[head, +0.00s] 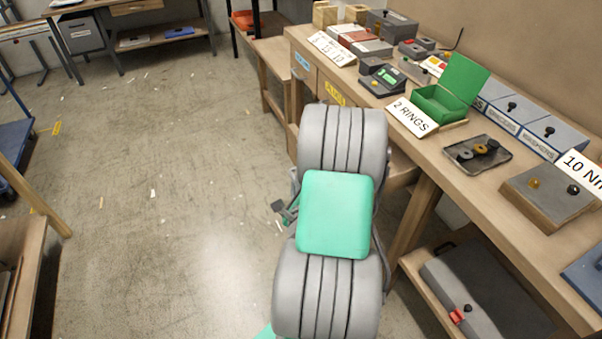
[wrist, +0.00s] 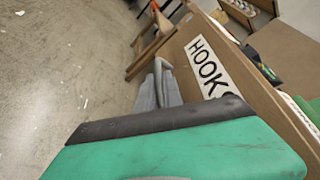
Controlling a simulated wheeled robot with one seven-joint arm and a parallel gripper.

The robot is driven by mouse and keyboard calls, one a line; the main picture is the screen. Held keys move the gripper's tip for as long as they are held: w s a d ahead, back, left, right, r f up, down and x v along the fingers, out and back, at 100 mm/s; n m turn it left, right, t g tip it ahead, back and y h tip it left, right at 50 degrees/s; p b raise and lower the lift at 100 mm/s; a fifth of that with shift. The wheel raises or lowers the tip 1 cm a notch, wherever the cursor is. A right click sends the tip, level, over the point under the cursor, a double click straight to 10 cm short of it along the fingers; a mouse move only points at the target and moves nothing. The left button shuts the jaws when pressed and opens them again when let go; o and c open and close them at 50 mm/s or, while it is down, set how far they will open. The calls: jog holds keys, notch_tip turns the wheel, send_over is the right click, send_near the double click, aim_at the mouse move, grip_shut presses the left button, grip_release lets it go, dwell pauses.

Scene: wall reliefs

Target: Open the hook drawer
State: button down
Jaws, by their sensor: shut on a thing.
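The hook drawer (wrist: 235,80) shows in the wrist view as a wooden front with a white label reading HOOK (wrist: 209,68). My gripper (wrist: 162,68) has its grey fingers against the left part of this front, beside the label. It is shut on the drawer's handle, which the fingers and the green wrist housing mostly hide. I cannot tell how far the drawer stands out.
The workbench (head: 470,190) runs along the right, with a green open box (head: 440,103), a dark tray (head: 477,153) and a 2 RINGS sign (head: 411,117) on it. A yellow-labelled drawer (head: 335,93) sits beyond my arm. The floor (head: 150,190) to the left is mostly clear.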

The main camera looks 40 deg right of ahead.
jog(key=shift+w+a, duration=0.15)
jog(key=shift+a, duration=0.15)
jog(key=c, duration=1.8)
grip_release()
jog(key=shift+o, duration=0.2)
jog(key=b+v, duration=0.3)
jog(key=v, duration=0.5)
jog(key=shift+w, duration=0.1)
